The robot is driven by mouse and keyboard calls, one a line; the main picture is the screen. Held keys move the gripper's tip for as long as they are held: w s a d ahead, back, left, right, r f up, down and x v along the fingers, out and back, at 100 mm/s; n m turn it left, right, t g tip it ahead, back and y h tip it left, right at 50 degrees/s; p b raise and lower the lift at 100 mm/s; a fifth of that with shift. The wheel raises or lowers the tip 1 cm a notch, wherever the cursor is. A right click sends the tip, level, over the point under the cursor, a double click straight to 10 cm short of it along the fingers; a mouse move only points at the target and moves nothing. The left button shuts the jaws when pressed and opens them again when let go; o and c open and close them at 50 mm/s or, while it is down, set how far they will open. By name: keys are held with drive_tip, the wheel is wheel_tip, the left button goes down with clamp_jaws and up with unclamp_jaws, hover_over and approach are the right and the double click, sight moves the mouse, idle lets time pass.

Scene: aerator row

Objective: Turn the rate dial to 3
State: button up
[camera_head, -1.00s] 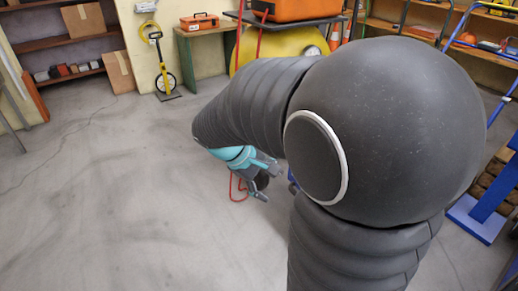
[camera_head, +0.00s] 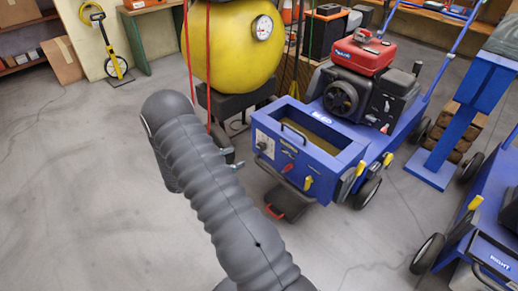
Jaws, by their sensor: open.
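The blue aerator (camera_head: 345,150) stands right of centre, its hopper end towards my arm. A pale plate (camera_head: 265,143) with a small dark round part, possibly the rate dial, is on its front panel; I cannot read any number or pointer. A red lever (camera_head: 288,168) and a yellow lever (camera_head: 308,183) sit to its right on the same panel. My grey arm rises across the centre. My gripper (camera_head: 235,160) is mostly hidden behind it; only what look like its finger ends show, open, left of the panel and apart from it.
A yellow tank (camera_head: 225,60) with a round gauge (camera_head: 263,27) and hanging red hoses stands behind my arm. A red engine (camera_head: 362,55) tops the aerator. A blue post (camera_head: 460,120) and another blue machine (camera_head: 490,235) are at the right.

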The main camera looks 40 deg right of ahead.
sight(260, 149)
wheel_tip(260, 149, down, 6)
drive_tip(key=w+n+t+h, duration=0.1)
drive_tip(key=w+n+t, duration=0.1)
drive_tip(key=n, duration=0.1)
drive_tip(key=d, duration=0.9)
drive_tip(key=d+p, duration=0.1)
drive_tip(key=d, duration=0.4)
drive_tip(key=shift+w+r, duration=0.1)
drive_tip(key=shift+w, duration=0.2)
drive_tip(key=c, duration=1.1)
